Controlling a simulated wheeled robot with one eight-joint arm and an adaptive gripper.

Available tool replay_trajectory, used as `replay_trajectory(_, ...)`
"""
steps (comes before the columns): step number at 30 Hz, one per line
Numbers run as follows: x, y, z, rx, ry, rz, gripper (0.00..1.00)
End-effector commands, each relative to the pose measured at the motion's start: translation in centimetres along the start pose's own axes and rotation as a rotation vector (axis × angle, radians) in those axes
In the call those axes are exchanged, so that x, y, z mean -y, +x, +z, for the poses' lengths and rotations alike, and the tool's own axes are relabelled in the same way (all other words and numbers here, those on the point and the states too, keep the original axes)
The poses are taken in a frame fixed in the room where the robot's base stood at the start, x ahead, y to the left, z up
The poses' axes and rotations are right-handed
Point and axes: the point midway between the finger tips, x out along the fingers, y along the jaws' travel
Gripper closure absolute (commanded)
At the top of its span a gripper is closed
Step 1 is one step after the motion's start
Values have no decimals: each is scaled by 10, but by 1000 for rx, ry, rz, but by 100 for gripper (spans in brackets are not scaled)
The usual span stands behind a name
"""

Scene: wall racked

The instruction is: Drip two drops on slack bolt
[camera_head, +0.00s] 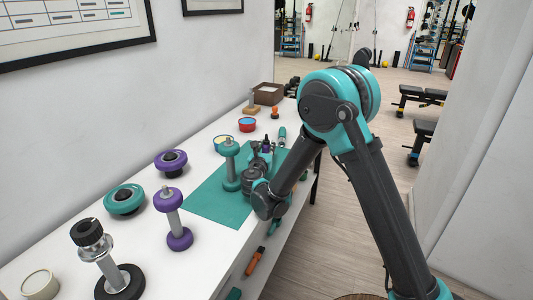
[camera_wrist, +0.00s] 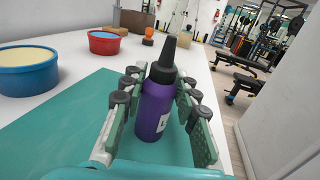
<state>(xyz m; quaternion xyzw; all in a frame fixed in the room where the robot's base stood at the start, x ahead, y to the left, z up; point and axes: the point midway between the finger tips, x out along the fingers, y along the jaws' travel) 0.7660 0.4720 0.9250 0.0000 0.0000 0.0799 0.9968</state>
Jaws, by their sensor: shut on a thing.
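A purple bottle (camera_wrist: 155,108) with a black pointed nozzle (camera_wrist: 165,55) stands upright between the fingers of my gripper (camera_wrist: 160,82) in the wrist view. The fingers are shut on its sides. In the head view my gripper (camera_head: 262,158) is low over the far right part of the teal mat (camera_head: 215,207), beside an upright teal dumbbell (camera_head: 231,166). The bottle is mostly hidden there. I cannot make out a slack bolt. An upright chrome dumbbell (camera_head: 106,262) with black plates is at the near left, and an upright purple dumbbell (camera_head: 174,216) is beside the mat.
A purple disc (camera_head: 171,162) and a teal disc (camera_head: 124,199) lie near the wall. A blue-and-yellow tub (camera_wrist: 25,72), a red tub (camera_wrist: 104,43) and a brown tray (camera_head: 267,93) are farther back. A round tin (camera_head: 40,284) is nearest. Tools lie on the lower shelf.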

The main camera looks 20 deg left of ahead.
Motion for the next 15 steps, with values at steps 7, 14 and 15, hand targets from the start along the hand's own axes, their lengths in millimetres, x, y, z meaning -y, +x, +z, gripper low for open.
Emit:
replay_trajectory(7,0,0,3,0,0,0,100)
replay_trajectory(14,0,0,24,0,0,0,100)
replay_trajectory(15,0,0,31,0,0,0,100)
